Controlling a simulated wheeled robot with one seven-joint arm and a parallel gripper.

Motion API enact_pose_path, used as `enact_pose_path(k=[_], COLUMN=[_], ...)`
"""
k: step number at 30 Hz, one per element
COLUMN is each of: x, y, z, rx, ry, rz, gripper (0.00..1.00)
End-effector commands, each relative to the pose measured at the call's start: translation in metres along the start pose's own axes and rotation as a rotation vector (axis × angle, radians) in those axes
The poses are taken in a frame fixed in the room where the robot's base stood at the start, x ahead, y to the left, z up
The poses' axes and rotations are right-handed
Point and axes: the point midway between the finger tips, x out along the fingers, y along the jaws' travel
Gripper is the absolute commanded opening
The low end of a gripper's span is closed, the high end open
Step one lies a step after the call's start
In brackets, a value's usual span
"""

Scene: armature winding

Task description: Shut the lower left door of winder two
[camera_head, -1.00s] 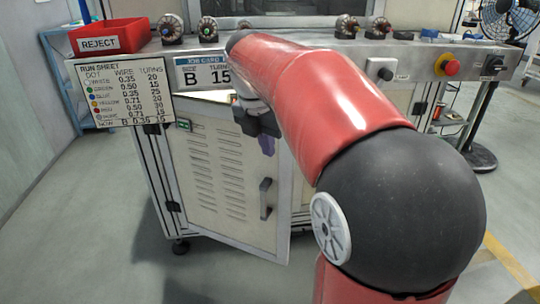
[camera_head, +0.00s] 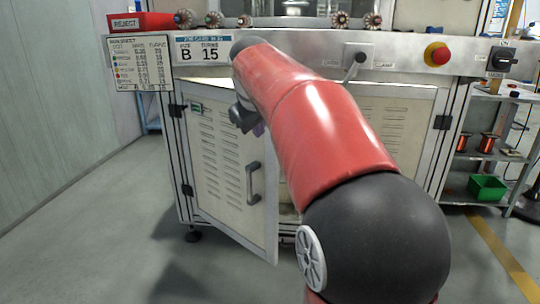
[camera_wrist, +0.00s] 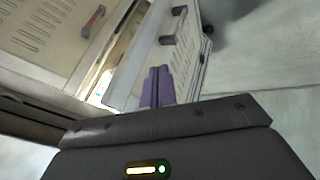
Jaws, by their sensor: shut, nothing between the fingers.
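The lower left door (camera_head: 230,180) of the winder is a cream panel with louvre slots and a grey vertical handle (camera_head: 254,182). It is hinged on its left and stands partly open, its free right edge swung out toward me. My gripper (camera_head: 258,130) is in front of the door's upper part, partly hidden by my red arm. In the wrist view my gripper's purple fingers (camera_wrist: 157,86) are closed together and empty, close to the open door (camera_wrist: 165,50). Whether they touch it I cannot tell.
The lower right door (camera_head: 395,120) looks shut, partly behind my arm. Above are the job card (camera_head: 200,48), a run sheet (camera_head: 138,62), a red reject bin (camera_head: 140,22) and a red stop button (camera_head: 437,54). A shelf with a green bin (camera_head: 487,187) stands right. Floor at left is clear.

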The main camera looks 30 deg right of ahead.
Motion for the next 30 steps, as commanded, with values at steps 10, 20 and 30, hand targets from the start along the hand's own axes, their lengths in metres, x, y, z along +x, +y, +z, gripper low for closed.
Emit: enact_pose_path(k=[10, 20, 30], x=[0.055, 0.108, 0.117], y=[-0.001, 0.017, 0.035], z=[0.001, 0.000, 0.000], rx=[0.009, 0.012, 0.007], ry=[-0.004, -0.001, 0.000], rz=[-0.002, 0.001, -0.001], gripper=[0.00, 0.00, 0.00])
